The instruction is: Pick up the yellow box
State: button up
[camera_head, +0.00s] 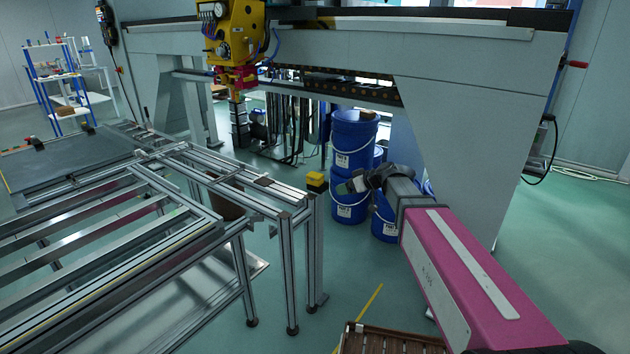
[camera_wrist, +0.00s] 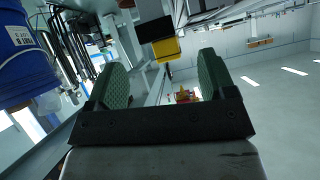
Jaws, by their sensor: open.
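My gripper (camera_head: 343,188) points left in the head view, close to the right of the box in the picture. In the wrist view my gripper (camera_wrist: 162,62) has its two green finger pads wide apart with nothing between them.
Blue buckets (camera_head: 354,135) stand stacked right behind my gripper; one bucket (camera_wrist: 25,58) also shows at the left of the wrist view. A metal frame table (camera_head: 285,250) stands on the left. A wooden crate (camera_head: 385,341) is at the bottom. Floor between is clear.

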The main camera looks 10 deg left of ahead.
jog(key=n+y, duration=0.2)
send_near(320, 176)
jog(key=a, duration=0.2)
jog(key=shift+t, duration=0.3)
jog(key=x, duration=0.5)
jog(key=shift+w+f, duration=0.1)
jog(key=shift+w, duration=0.15)
jog(key=x, duration=0.5)
jog(key=shift+a+f, duration=0.2)
jog(key=shift+f, duration=0.25)
jog(key=shift+s, duration=0.1)
jog(key=c, duration=1)
